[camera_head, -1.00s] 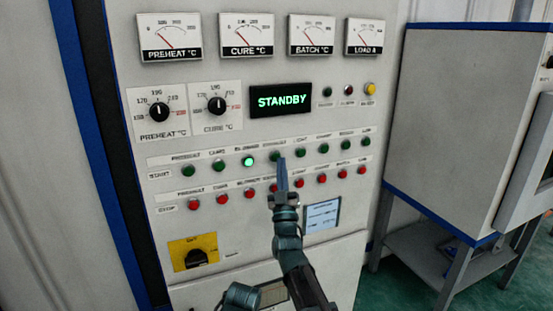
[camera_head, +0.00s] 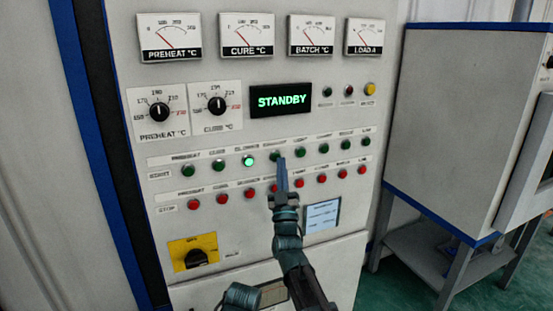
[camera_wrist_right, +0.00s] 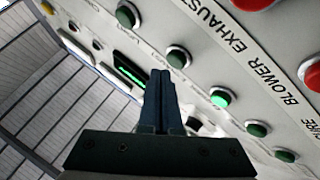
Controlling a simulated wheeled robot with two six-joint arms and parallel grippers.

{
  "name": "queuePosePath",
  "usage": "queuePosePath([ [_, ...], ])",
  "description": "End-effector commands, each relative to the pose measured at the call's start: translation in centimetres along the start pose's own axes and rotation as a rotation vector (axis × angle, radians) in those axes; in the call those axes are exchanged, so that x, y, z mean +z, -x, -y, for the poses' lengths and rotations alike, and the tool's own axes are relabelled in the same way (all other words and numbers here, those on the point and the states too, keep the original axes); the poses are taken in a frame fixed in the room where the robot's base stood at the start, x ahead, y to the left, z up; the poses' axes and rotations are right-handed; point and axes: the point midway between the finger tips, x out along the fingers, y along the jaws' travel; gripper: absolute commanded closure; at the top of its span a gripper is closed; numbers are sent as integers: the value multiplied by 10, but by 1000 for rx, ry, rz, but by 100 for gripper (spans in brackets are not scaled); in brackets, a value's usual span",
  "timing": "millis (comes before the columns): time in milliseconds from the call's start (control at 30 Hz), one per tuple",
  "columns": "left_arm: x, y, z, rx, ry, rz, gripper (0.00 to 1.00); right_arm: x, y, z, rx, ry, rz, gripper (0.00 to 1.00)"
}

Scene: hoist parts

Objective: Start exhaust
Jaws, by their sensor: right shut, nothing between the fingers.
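The control panel (camera_head: 230,185) has a row of green start buttons above a row of red stop buttons. The exhaust start button (camera_head: 273,158) is the fourth green one, unlit in the right wrist view (camera_wrist_right: 178,57). The blower button (camera_head: 248,160) to its left is lit bright green. My right gripper (camera_head: 281,160) is shut and empty, its tips beside the exhaust button's right edge and partly overlapping it in the head view. Whether they touch it, I cannot tell. In the right wrist view the fingers (camera_wrist_right: 160,75) point toward this button. My left gripper is not in view.
The display (camera_head: 281,100) reads STANDBY. Two dial knobs (camera_head: 159,112) and a yellow-plated switch (camera_head: 195,252) sit on the panel's left. More green buttons (camera_head: 301,153) stand close to the right. A grey cabinet (camera_head: 455,120) stands further right.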

Motion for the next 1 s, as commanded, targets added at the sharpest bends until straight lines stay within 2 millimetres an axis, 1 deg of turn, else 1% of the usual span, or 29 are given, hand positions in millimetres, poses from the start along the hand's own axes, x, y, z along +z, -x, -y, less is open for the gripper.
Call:
queuePosePath([
  [733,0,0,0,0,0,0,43,0,0,0,0,0,0,100],
  [1000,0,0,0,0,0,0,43,4,-6,4,0,0,0,100],
])
